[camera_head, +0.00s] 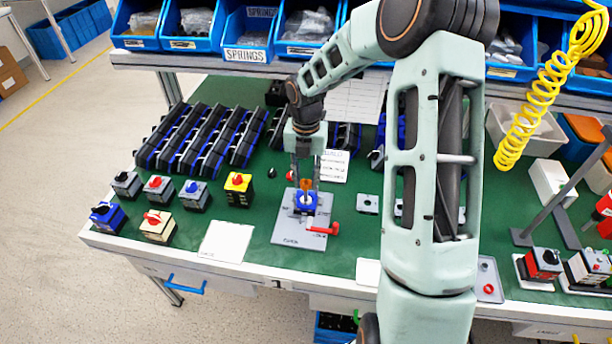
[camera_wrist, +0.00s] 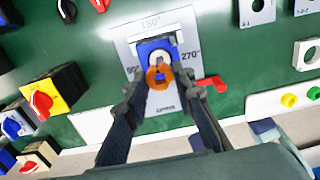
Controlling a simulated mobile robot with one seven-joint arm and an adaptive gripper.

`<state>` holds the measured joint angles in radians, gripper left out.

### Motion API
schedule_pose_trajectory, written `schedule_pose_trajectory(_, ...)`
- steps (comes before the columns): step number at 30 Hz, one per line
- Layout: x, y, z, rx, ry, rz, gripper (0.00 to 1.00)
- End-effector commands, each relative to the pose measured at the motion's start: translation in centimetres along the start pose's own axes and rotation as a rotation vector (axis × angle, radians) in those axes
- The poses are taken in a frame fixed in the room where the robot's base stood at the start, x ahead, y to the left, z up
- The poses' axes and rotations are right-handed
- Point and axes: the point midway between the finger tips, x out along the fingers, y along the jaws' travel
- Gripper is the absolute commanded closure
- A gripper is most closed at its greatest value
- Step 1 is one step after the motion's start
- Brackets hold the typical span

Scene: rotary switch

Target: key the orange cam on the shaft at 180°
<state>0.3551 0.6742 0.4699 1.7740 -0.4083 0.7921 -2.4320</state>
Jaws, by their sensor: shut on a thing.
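The orange cam (camera_wrist: 152,77) is a ring between the fingertips of my gripper (camera_wrist: 161,80), which is shut on it. The cam also shows in the head view (camera_head: 306,184), in my gripper (camera_head: 305,187) above the fixture. The white shaft (camera_wrist: 157,59) stands in a blue block (camera_wrist: 146,48) on a grey plate (camera_wrist: 131,30). In the wrist view the cam overlaps the near side of the shaft; I cannot tell whether they touch. Marks 90°, 180° and 270° surround the block, with 180° on the far side. A red handle (camera_head: 322,230) sticks out to the right.
Rotary switches, including a yellow one with a red knob (camera_head: 238,190), stand to the left. Black-and-blue racks (camera_head: 200,140) lie behind them. A white sheet (camera_head: 226,242) lies left of the plate. Small grey plates (camera_head: 367,204) lie to the right. Blue bins line the back shelf.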

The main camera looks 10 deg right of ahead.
Motion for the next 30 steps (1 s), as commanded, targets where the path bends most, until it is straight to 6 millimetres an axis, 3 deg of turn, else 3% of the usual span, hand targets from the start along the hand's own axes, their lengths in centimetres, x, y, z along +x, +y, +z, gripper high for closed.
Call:
schedule_pose_trajectory(16, 0.1, 0.0, 0.0, 0.001, 0.0, 0.0, 0.86)
schedule_pose_trajectory(30, 1.5, 0.0, 0.0, 0.001, 0.001, 0.0, 0.86)
